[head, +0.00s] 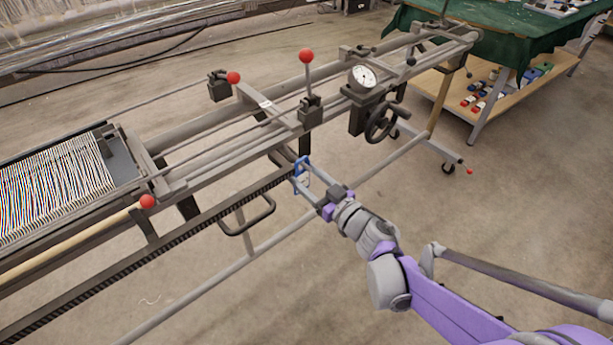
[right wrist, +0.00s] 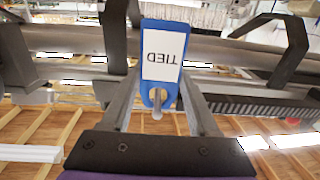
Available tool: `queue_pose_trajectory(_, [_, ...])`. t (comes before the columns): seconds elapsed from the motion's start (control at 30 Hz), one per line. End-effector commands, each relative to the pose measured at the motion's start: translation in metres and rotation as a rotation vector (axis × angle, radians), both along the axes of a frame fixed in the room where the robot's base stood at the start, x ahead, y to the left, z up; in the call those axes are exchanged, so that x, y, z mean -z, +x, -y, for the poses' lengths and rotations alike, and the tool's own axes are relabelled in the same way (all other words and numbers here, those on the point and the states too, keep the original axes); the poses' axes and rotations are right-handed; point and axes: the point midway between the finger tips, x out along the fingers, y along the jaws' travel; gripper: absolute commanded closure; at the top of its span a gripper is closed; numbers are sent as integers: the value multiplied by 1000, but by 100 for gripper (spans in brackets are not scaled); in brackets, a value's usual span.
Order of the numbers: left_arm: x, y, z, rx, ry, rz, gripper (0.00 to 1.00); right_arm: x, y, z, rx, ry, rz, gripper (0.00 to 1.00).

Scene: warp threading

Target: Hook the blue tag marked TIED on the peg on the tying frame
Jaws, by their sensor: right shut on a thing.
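The blue tag (right wrist: 148,27) has a white label reading TIED, upside down in the right wrist view. In the head view the tag (head: 302,162) is at the front rail of the tying frame (head: 215,178). My right gripper (head: 298,179) is shut on the tag, with one finger along each side of it in the right wrist view (right wrist: 160,85). A short grey peg (right wrist: 157,113) shows at the tag's hole and appears to pass into it; how deep I cannot tell. My left gripper is not in view.
A black loop handle (head: 248,222) hangs left of the tag. A dial gauge (head: 363,77) and handwheel (head: 382,122) are on the frame to the right. Striped warp threads (head: 55,190) lie at left. The floor in front is clear.

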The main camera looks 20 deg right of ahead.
Motion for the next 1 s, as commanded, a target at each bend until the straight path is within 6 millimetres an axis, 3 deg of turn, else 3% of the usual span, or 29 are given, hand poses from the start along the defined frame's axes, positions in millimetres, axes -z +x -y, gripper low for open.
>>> queue_pose_trajectory(0.17, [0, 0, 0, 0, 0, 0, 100, 0, 0, 0, 0, 0, 0, 100])
queue_pose_trajectory(0.2, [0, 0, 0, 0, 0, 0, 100, 0, 0, 0, 0, 0, 0, 35])
queue_pose_trajectory(0.37, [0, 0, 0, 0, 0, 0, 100, 0, 0, 0, 0, 0, 0, 7])
queue_pose_trajectory(0.77, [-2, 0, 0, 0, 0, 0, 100, 0, -6, 3, 2, 0, 0, 4])
queue_pose_trajectory(1.0, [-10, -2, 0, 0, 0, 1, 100, -2, -45, 22, 4, -1, 0, 4])
